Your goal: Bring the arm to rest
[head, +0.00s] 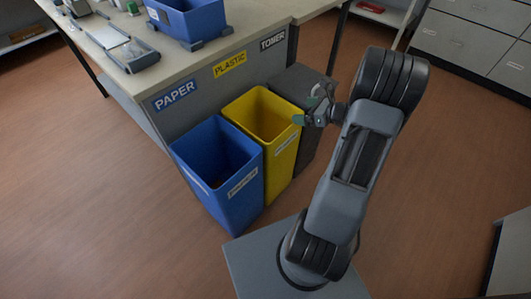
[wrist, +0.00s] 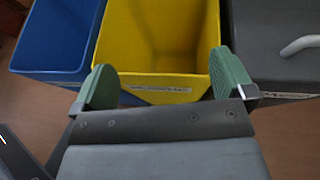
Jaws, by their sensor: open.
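My gripper (head: 309,106) is at the end of my raised, bent arm, at the bins in front of the counter. In the wrist view my gripper (wrist: 163,88) has its two green fingertips wide apart with nothing between them. The yellow bin (wrist: 152,83) lies just beyond the fingertips, its open top facing up. In the head view the yellow bin (head: 283,155) stands between the blue bin (head: 238,200) and the dark grey bin (head: 305,88). My gripper partly hides the grey bin. The visible inside of the yellow bin looks empty.
The counter (head: 125,88) carries PAPER, PLASTIC and TONER labels and stands behind the bins. A blue crate (head: 190,20) and a grey device (head: 133,55) are on it. Grey drawers (head: 465,40) stand at the upper right. The brown floor (head: 420,200) is clear at the right.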

